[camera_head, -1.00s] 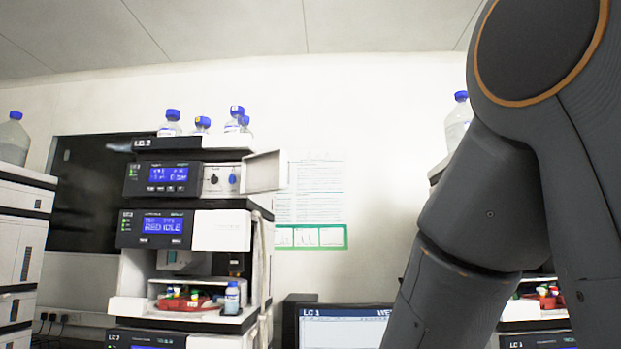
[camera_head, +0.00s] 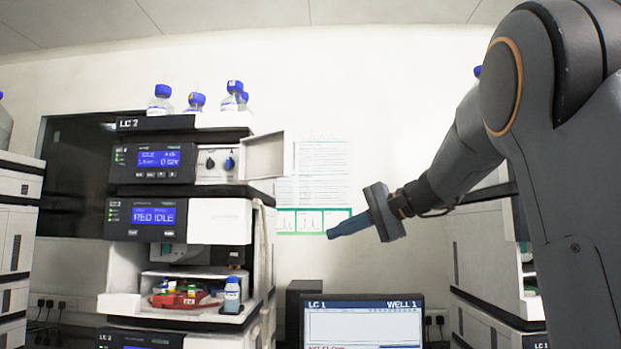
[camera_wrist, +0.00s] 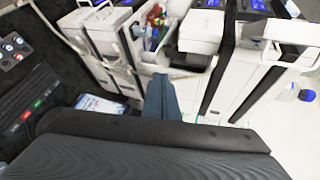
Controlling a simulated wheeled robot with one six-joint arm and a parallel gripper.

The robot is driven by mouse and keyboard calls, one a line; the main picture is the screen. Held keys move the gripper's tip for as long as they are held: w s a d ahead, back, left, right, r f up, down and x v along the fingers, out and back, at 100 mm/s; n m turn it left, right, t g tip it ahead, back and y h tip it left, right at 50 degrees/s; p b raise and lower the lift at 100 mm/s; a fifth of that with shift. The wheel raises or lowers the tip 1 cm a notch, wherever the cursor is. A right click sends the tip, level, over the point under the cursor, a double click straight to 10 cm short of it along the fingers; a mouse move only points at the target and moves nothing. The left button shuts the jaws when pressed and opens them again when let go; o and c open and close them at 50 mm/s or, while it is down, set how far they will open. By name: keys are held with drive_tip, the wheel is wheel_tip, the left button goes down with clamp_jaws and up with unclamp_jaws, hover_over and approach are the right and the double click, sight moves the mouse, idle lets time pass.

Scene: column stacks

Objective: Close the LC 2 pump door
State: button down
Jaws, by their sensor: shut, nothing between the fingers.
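The LC 2 stack stands left of centre in the head view. Its pump module (camera_head: 152,164) is the upper unit, with a lit blue display. The LC 2 pump door (camera_head: 264,157), a white panel, is swung open to the right of the two knobs (camera_head: 220,162). My gripper (camera_head: 331,234) is to the right of the stack and lower than the door, pointing left, apart from everything. Its blue fingers are together and empty. In the wrist view the fingers (camera_wrist: 162,98) point up the picture; I cannot identify the pump door there with certainty.
Bottles with blue caps (camera_head: 160,102) stand on top of the LC 2 stack. An open compartment below holds a red tray (camera_head: 180,300) and a small bottle (camera_head: 232,292). A monitor (camera_head: 362,325) stands below my gripper.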

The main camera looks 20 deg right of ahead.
drive_tip(key=s+d+r+n+t+y, duration=0.1)
drive_tip(key=d+r+y, duration=0.1)
drive_tip(key=r, duration=0.7)
drive_tip(key=s+d+r+t+y, duration=0.1)
drive_tip(key=d+r+t, duration=0.1)
drive_tip(key=r, duration=0.7)
drive_tip(key=w+a+p, duration=0.5)
drive_tip(key=a+p, duration=0.1)
drive_tip(key=a, duration=0.4)
drive_tip(key=shift+a+r, duration=0.25)
drive_tip(key=shift+r, duration=0.05)
